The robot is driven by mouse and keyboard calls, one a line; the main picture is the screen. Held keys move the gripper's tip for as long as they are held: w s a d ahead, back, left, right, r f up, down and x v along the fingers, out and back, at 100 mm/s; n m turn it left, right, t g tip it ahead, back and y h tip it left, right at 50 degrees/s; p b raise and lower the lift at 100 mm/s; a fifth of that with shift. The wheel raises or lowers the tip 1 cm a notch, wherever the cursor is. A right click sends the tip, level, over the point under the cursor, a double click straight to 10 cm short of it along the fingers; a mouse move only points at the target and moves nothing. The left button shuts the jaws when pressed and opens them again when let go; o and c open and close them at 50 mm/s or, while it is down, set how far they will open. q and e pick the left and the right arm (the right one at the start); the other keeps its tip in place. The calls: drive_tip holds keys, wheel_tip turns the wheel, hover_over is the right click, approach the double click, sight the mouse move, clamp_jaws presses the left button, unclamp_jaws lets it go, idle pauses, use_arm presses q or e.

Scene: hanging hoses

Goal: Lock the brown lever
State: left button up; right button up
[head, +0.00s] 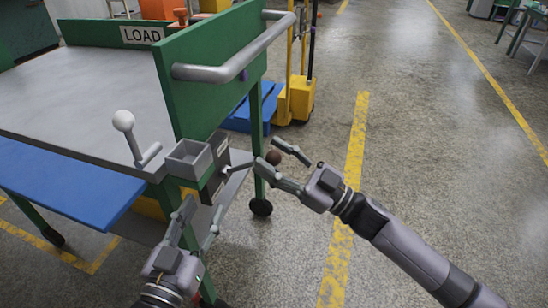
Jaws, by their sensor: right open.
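The brown lever has a brown ball knob (274,157) on a metal rod that reaches out from a small grey box on the green cart (210,75). My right gripper (268,155) is open, its fingers on either side of the brown knob; whether they touch it cannot be told. My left gripper (202,213) is open and empty, low in front of the cart's corner, below the grey tray. Part of the rod's end near the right fingers is hidden.
A white-knobbed lever (124,121) stands on the cart's front edge beside a small grey tray (190,158). A blue board (60,190) juts out at left. A yellow pallet truck (297,98) stands behind.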

drive_tip(key=shift+a+r, duration=0.1)
drive_tip(key=shift+a, duration=0.05)
drive_tip(key=shift+c, duration=0.2)
clamp_jaws()
idle(0.4)
